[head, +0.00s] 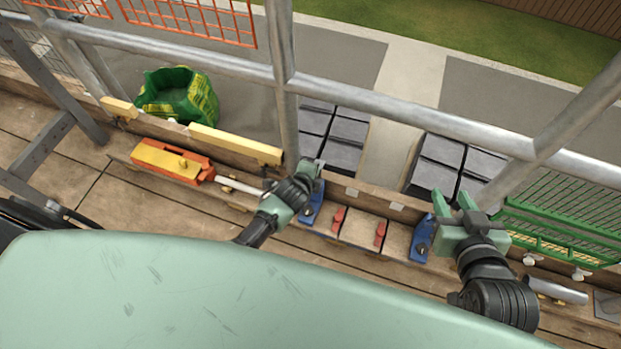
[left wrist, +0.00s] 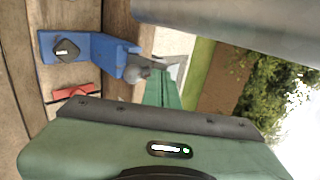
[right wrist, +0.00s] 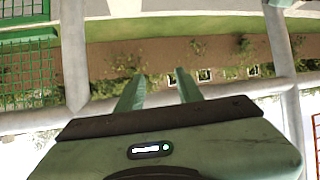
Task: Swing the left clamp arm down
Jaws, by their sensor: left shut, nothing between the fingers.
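The left clamp (head: 313,205) is blue and sits on the plank ledge by the railing; its blue body also shows in the left wrist view (left wrist: 88,48) with a dark knob and a grey rounded end. Whether its arm touches my fingers I cannot tell. My left gripper (head: 312,174) is shut and empty, right at the clamp's far end; its green fingers show in the left wrist view (left wrist: 163,92) just beside the grey end. My right gripper (head: 453,199) is open and empty above the right blue clamp (head: 423,240); its fingers stand apart in the right wrist view (right wrist: 157,88).
Two red pieces (head: 338,218) (head: 380,233) lie between the clamps. A yellow-orange tool (head: 172,161) lies on the left. A green basket (head: 560,232) hangs on the right. Metal railing pipes (head: 400,108) cross in front. Stacked dark tiles (head: 440,165) stand beyond.

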